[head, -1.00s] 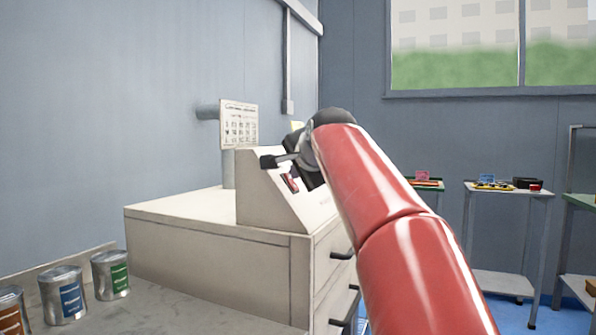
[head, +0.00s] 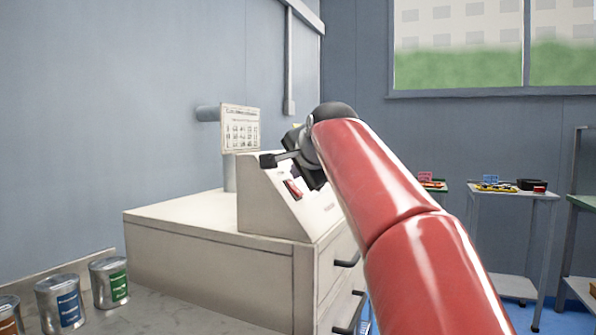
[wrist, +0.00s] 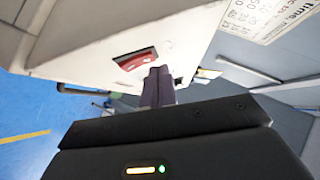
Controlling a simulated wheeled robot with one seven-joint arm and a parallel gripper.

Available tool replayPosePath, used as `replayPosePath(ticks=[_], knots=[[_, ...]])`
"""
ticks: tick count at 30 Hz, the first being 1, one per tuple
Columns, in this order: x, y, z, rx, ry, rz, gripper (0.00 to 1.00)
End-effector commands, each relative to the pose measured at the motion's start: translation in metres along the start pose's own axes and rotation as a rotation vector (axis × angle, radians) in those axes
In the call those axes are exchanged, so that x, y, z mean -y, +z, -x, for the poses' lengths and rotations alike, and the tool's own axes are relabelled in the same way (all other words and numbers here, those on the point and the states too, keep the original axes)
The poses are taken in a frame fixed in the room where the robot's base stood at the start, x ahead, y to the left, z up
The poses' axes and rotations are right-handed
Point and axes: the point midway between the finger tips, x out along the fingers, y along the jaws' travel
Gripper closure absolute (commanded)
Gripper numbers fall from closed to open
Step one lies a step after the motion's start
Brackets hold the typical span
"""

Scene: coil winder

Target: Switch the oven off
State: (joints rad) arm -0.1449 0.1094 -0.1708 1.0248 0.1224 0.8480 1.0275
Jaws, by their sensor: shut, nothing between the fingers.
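A beige control box with a sloped front (head: 265,205) stands on the cabinet. A red rocker switch (head: 293,188) is set in its sloped face; it also shows in the wrist view (wrist: 135,60). My gripper (head: 312,172) is at the panel, just right of the switch in the head view. In the wrist view its dark fingers (wrist: 158,82) are together and empty, their tips beside the switch's lower right edge. I cannot tell whether they touch it. Which way the rocker is tipped is unclear. No oven door is recognisable.
The beige cabinet (head: 205,255) with dark drawer handles bears the box. A printed sheet (head: 240,129) hangs behind it. Several labelled tins (head: 109,282) stand at the lower left. Small side tables (head: 505,190) with items stand at the right.

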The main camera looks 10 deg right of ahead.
Motion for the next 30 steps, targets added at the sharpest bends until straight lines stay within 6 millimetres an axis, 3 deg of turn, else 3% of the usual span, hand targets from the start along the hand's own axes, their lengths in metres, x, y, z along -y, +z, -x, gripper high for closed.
replayPosePath(ticks=[10,21,30], knots=[[0.013,-0.014,0.015,-0.001,-0.002,-0.002,1.00],[0.021,-0.018,0.097,0.001,-0.004,0.001,1.00],[0.025,-0.017,0.127,0.002,-0.001,0.001,1.00]])
